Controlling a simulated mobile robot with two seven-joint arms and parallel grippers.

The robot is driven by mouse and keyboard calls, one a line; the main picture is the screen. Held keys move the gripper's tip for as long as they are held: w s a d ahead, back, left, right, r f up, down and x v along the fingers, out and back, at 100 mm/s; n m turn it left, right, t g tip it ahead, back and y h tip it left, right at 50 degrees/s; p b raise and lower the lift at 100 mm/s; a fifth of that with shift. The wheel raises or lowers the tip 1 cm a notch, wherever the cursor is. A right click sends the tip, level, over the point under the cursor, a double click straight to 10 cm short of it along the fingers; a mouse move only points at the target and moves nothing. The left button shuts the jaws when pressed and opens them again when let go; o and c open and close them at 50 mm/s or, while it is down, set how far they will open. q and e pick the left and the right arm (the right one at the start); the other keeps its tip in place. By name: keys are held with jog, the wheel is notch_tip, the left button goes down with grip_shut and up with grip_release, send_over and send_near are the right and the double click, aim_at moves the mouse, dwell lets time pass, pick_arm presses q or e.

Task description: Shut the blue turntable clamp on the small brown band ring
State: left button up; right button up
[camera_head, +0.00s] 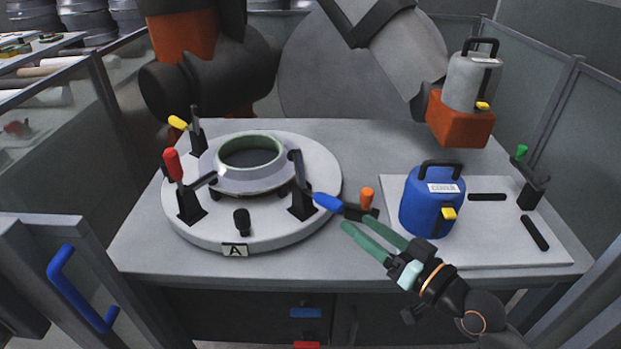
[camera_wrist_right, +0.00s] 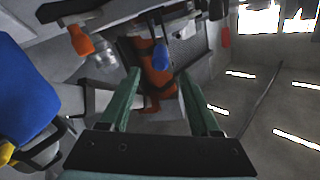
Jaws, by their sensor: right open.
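The round turntable (camera_head: 315,217), marked A, carries a pale flanged ring (camera_head: 240,180) with a green inner rim (camera_head: 252,141); I cannot make out a brown band. The blue-handled clamp (camera_head: 302,204) stands at the ring's right. Its blue handle (camera_head: 328,202) lies low, pointing outward to the right, and its dark arm stands upright, so it looks open. My right gripper (camera_head: 365,236) is open and empty, just right of and nearer than the blue handle. In the right wrist view, a blue tip (camera_wrist_right: 161,57) shows between the green fingers (camera_wrist_right: 158,103). My left gripper is not in view.
An orange-tipped lever (camera_head: 367,198) stands close by the blue handle. Red (camera_head: 171,164) and yellow (camera_head: 178,122) clamp handles are at the turntable's left. A blue canister (camera_head: 432,208) stands on the white board (camera_head: 500,250) right of my gripper. A grey canister (camera_head: 470,82) sits on an orange block behind.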

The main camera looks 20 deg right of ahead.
aim_at(318, 193)
jog(key=p+x, duration=0.1)
jog(key=x, duration=1.1)
jog(key=shift+f, duration=0.1)
grip_shut()
dwell(1.1)
